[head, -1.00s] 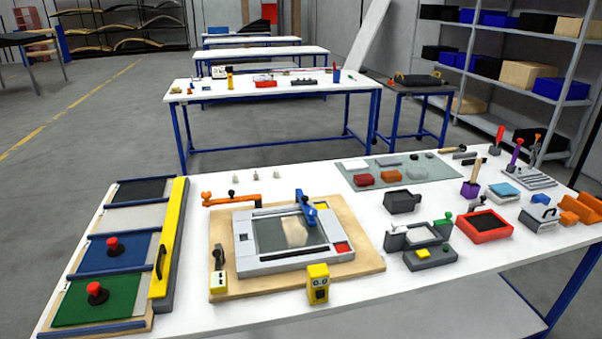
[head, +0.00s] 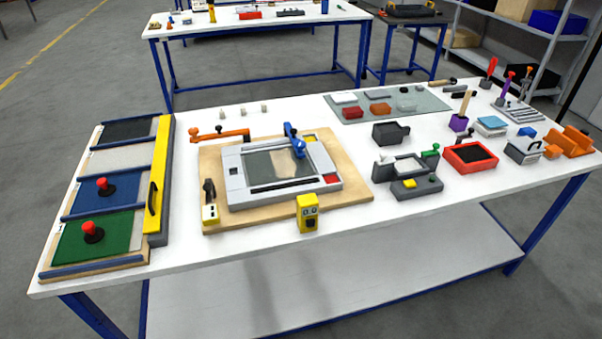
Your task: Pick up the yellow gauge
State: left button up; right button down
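The yellow gauge (head: 308,213) is a small upright yellow block with a dark display and a dark patch on its face. It stands on the white table (head: 420,217) near the front edge, in front of the wooden board (head: 227,221). Nothing covers it in the head view. Neither of my grippers shows in the head view.
A grey frame (head: 236,182) with a blue clamp (head: 293,139) sits on the board. To the left is a panel rack with a yellow bar (head: 158,180). A grey fixture (head: 416,186) and a red tray (head: 470,158) stand to the right. The front edge by the gauge is clear.

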aim_at(307, 204)
jog(key=z, duration=1.85)
jog(key=k+j, duration=0.7)
